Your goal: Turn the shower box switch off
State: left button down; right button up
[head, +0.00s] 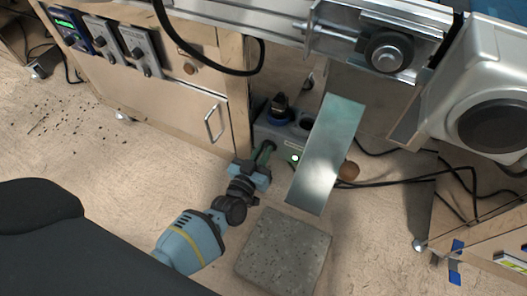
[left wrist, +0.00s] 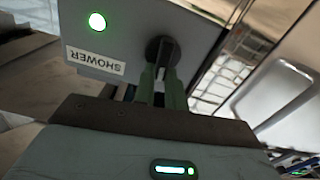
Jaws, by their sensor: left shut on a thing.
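The shower box (head: 285,135) is a grey box low beside the wooden cabinet. In the left wrist view its face (left wrist: 195,30) carries an upside-down SHOWER label and a lit green light (left wrist: 97,21). The black round switch (left wrist: 162,50) is on that face. My left gripper (head: 266,153) reaches the box from the front. In the left wrist view its green fingers (left wrist: 160,78) are closed together on the switch, hiding part of it. The switch's exact turn position cannot be told. My right gripper is not in view.
A slanted metal plate (head: 328,150) hangs just right of the box. A wooden cabinet (head: 180,105) with a handle stands to the left, with several control boxes (head: 103,38) above. A stone slab (head: 285,255) lies on the floor. Black cables run to the right.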

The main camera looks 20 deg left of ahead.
pick_arm(q)
jog(key=shift+a+f+n+b, duration=0.2)
jog(key=shift+n+b, duration=0.2)
jog(key=shift+n, duration=1.3)
jog(key=shift+a+f+n+b, duration=0.15)
jog(key=shift+n+b, duration=0.25)
jog(key=shift+n, duration=1.3)
jog(key=shift+a+f+n+b, duration=0.1)
jog(key=shift+a+n+b, duration=0.25)
jog(key=shift+n, duration=1.35)
jog(key=shift+d+n, duration=0.1)
jog(key=shift+n, duration=0.2)
jog(key=c, duration=1.4)
grip_release()
jog(key=shift+c, duration=0.2)
